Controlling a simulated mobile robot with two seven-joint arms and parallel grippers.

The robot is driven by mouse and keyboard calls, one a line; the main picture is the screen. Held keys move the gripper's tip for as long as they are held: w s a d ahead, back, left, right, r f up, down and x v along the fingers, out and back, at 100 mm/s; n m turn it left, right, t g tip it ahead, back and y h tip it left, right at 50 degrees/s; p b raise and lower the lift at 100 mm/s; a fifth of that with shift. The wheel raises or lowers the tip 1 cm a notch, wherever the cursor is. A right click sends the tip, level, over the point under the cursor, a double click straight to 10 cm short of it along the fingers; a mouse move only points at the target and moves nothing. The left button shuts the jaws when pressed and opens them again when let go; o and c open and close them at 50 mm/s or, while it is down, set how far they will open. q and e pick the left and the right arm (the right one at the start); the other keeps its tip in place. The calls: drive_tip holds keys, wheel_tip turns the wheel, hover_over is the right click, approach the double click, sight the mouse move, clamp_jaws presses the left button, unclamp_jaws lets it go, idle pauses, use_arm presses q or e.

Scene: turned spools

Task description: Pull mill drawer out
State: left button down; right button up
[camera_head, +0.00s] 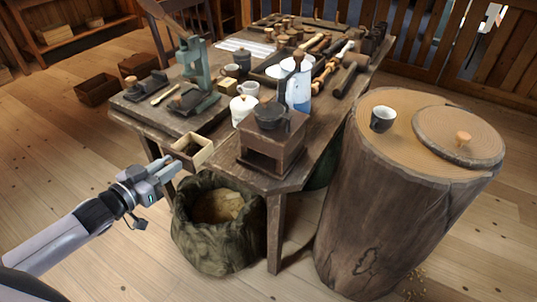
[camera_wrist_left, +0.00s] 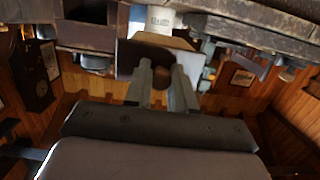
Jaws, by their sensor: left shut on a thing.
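The mill (camera_head: 270,148) is a dark brown wooden box with a black top, upright near the table's front corner. Its small open-topped drawer (camera_head: 203,155), with pale wooden walls, shows to the left of the mill body, and a gap seems to lie between them. My left gripper (camera_head: 172,168) is at the drawer's outer end, shut on the drawer. The left wrist view shows its two fingers (camera_wrist_left: 162,78) with brown wood between them. The fingers hide the exact part held. My right gripper is in neither view.
A white lidded pot (camera_head: 243,110), a blue and white bottle (camera_head: 298,90) and a green press (camera_head: 196,70) stand on the table behind the mill. An open sack (camera_head: 215,235) stands below the drawer. A log stump (camera_head: 400,215) bearing a cup (camera_head: 383,118) is to the right.

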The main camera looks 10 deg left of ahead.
sight(201, 143)
use_arm(q)
drive_tip(key=shift+r+b+x, duration=0.2)
drive_tip(key=shift+b+x, duration=0.85)
drive_tip(key=shift+x, duration=1.75)
drive_tip(key=shift+r+b+x, duration=0.2)
drive_tip(key=shift+b+x, duration=0.85)
drive_tip(key=shift+x, duration=1.8)
drive_tip(key=shift+f, duration=0.1)
drive_tip(key=shift+f+b, duration=1.05)
drive_tip(key=shift+f, duration=0.7)
drive_tip(key=c, duration=0.9)
unclamp_jaws()
drive_tip(key=shift+o, duration=0.2)
